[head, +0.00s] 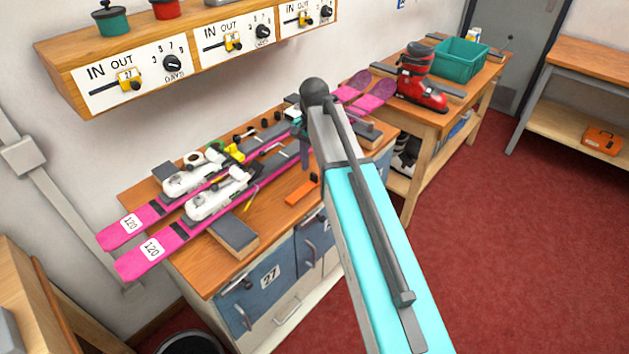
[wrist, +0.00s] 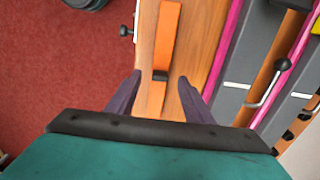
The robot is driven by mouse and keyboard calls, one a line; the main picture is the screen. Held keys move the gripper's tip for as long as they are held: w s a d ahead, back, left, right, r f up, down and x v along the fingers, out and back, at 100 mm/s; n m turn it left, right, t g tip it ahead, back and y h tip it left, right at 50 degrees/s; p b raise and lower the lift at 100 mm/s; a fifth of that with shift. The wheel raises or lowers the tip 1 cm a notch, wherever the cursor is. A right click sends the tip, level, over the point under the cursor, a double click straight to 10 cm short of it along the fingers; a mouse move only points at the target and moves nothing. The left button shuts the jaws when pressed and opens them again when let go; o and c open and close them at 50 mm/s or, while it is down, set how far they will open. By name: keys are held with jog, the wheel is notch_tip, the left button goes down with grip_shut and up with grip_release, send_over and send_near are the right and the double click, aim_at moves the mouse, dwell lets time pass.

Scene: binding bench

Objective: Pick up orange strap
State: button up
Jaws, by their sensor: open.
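The orange strap (head: 303,189) lies flat on the wooden bench top near its front edge, right of the grey block. In the wrist view the orange strap (wrist: 167,45) runs lengthwise away from me, with a dark band or buckle (wrist: 160,76) across it. My gripper (wrist: 160,78) is open, with one dark finger on each side of the strap. The fingers look apart from the strap; their height above it is hard to tell. In the head view my gripper (head: 306,158) is partly hidden behind my arm, over the bench behind the strap.
Two pink skis (head: 160,243) with white bindings lie along the bench (head: 207,277) behind the strap. A grey block (head: 234,234) lies left of the strap. Small tools and knobs crowd the back. A red boot (head: 420,90) and green bin (head: 460,60) stand on another table.

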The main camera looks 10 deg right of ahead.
aim_at(314, 174)
jog(key=shift+f+p, duration=0.4)
jog(key=shift+f, duration=1.3)
jog(key=c, duration=1.1)
jog(key=shift+r, duration=0.1)
jog(key=shift+c, duration=0.2)
jog(key=shift+r+b, duration=1.1)
jog(key=shift+r, duration=3.85)
jog(key=shift+f, duration=0.1)
